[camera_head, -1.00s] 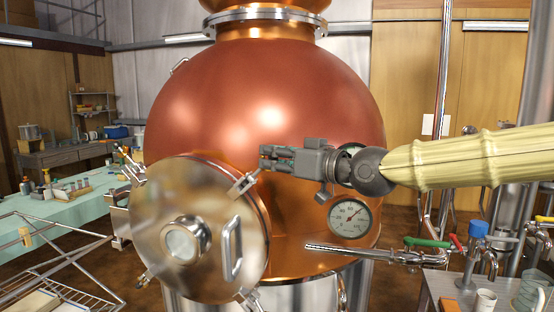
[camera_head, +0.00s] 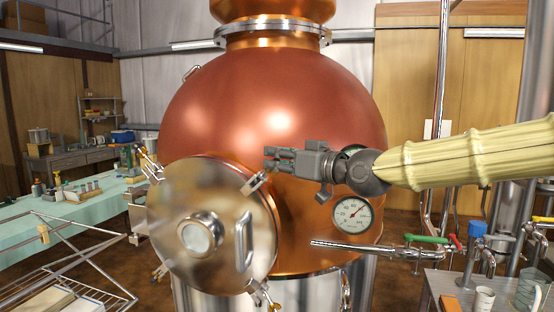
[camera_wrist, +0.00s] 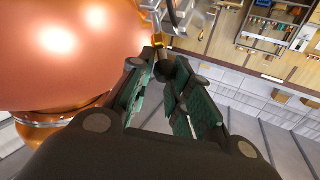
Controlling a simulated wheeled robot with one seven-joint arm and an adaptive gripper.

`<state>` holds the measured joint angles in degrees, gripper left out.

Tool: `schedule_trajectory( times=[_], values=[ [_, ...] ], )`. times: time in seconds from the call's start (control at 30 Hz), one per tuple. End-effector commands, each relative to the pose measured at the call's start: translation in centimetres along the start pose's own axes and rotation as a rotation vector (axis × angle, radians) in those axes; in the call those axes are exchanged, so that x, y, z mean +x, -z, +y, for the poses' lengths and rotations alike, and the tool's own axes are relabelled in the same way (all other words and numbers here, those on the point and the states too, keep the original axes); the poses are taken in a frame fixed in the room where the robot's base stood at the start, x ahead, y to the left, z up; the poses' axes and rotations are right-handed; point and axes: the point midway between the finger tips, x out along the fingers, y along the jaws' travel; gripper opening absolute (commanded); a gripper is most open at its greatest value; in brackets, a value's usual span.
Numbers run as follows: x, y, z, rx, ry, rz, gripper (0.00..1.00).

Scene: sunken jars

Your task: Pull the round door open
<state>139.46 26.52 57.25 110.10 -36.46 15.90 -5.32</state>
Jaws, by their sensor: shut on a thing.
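The round metal door (camera_head: 180,265) is at the lower left front of the copper still in the head view. It has a round glass port (camera_head: 198,236), a curved bar handle (camera_head: 243,242) at its right side, and several clamps round its rim. I cannot tell whether there is a gap behind it. My gripper (camera_head: 270,160) is just above the upper right clamp (camera_head: 255,183), away from the bar handle. In the wrist view my fingers (camera_wrist: 166,64) are shut on a small dark knob (camera_wrist: 182,69); I cannot tell for certain that it belongs to this clamp.
The copper still (camera_head: 265,105) fills the middle. A pressure gauge (camera_head: 352,215) and a metal pipe (camera_head: 350,247) with coloured valve handles are below and right of my gripper. A wire rack (camera_head: 75,255) stands left of the door. A small table (camera_head: 465,290) with cups is at lower right.

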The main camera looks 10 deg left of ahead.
Motion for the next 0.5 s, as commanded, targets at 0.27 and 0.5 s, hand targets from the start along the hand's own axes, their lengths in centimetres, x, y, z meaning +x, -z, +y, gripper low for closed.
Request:
schedule_trajectory(
  times=[0.27, 0.5],
  values=[
    [0.1, -1.57, 0.08, 0.009, 0.002, -0.024, 0.0],
    [0.2, -1.69, 0.05, 0.01, 0.003, -0.025, 0.0]
  ],
)
